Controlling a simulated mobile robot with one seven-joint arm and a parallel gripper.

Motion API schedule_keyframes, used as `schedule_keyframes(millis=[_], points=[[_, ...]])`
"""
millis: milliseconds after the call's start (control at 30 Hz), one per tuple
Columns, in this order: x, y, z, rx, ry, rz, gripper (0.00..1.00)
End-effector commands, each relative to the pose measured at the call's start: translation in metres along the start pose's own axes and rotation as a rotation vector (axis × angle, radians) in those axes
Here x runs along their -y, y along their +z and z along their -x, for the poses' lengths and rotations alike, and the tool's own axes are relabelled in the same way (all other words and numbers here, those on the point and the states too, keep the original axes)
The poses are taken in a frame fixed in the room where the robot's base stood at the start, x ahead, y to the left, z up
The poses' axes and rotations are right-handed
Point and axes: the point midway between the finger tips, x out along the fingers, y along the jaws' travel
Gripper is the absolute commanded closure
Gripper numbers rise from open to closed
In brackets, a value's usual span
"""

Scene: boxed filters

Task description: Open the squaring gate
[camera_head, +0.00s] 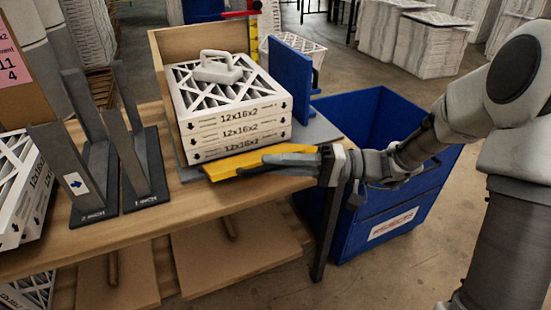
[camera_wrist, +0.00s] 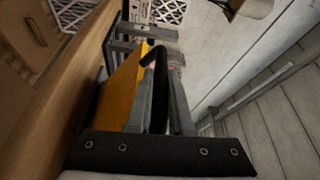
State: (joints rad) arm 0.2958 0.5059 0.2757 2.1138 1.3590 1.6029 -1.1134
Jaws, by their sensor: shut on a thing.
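The yellow squaring gate (camera_head: 236,167) stands low along the front of a stack of white 12x16x2 filters (camera_head: 235,118) on the wooden bench. In the wrist view the yellow gate (camera_wrist: 124,88) runs along the left of my fingers, with a black handle (camera_wrist: 154,56) beside it. My gripper (camera_head: 283,160) reaches in from the right at the gate's outer side. In the wrist view my gripper (camera_wrist: 163,80) is shut on the black handle, which lies between its two grey fingers. The handle is hidden by the fingers in the head view.
A blue upright plate (camera_head: 289,72) stands right of the stack, and a grey-white handled block (camera_head: 217,67) lies on top. A blue bin (camera_head: 411,153) is on the floor at right. Grey upright dividers (camera_head: 127,150) stand on the bench at left.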

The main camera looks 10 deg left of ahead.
Motion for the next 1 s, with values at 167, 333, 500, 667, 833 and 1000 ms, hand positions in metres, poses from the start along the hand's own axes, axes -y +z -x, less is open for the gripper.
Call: schedule_keyframes(millis=[167, 333, 500, 667, 833, 1000], points=[[-0.033, 0.014, 0.007, -0.002, -0.002, -0.004, 1.00], [-0.055, 0.024, 0.011, 0.000, -0.002, -0.004, 1.00], [-0.070, 0.030, 0.014, -0.001, -0.003, -0.004, 1.00], [-0.076, 0.033, 0.015, 0.000, -0.004, -0.004, 1.00], [-0.079, 0.034, 0.015, 0.001, -0.003, -0.004, 1.00], [-0.079, 0.034, 0.015, 0.002, -0.003, -0.004, 1.00]])
